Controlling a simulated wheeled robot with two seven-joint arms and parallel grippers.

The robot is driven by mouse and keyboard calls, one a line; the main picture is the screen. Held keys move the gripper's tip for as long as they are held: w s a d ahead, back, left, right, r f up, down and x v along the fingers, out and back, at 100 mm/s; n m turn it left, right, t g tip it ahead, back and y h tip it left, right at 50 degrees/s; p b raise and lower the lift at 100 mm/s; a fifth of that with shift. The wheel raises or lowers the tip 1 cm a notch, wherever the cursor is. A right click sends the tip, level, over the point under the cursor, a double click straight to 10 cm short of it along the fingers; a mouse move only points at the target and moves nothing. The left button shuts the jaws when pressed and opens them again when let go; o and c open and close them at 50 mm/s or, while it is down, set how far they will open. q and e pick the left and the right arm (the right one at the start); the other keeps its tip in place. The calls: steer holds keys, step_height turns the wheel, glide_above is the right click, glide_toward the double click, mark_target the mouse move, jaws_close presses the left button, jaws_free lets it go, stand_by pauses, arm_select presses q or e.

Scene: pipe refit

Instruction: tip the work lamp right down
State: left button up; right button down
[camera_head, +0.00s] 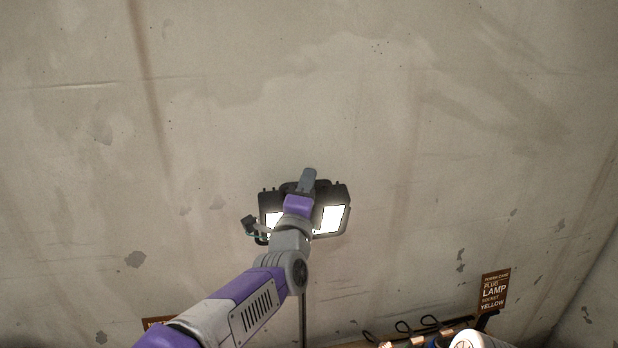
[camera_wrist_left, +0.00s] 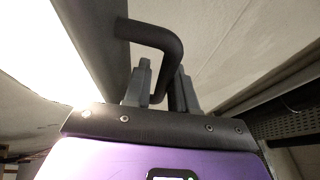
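The work lamp (camera_head: 334,219) is a black frame with two bright white panels, set on a thin upright stand (camera_head: 303,310) in front of the wall. Its panels face my head camera. My left gripper (camera_head: 307,180) is at the lamp's upper middle, and my arm covers part of the panels. In the left wrist view, the lamp's dark bent handle (camera_wrist_left: 150,33) runs down between the two grey fingertips (camera_wrist_left: 162,85), which look closed on it. The lamp's glare fills the left of that view. My right gripper is not in view.
The stained concrete wall (camera_head: 300,90) behind the lamp is bare, with free room around the lamp head.

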arm_select(q)
steer(key=shift+w+d+r, duration=0.1)
steer(key=shift+w+r, duration=0.15)
steer(key=shift+w, duration=0.25)
steer(key=shift+w, duration=0.15)
jaws_close()
steer(key=shift+d+f, duration=0.1)
steer(key=shift+f, duration=0.05)
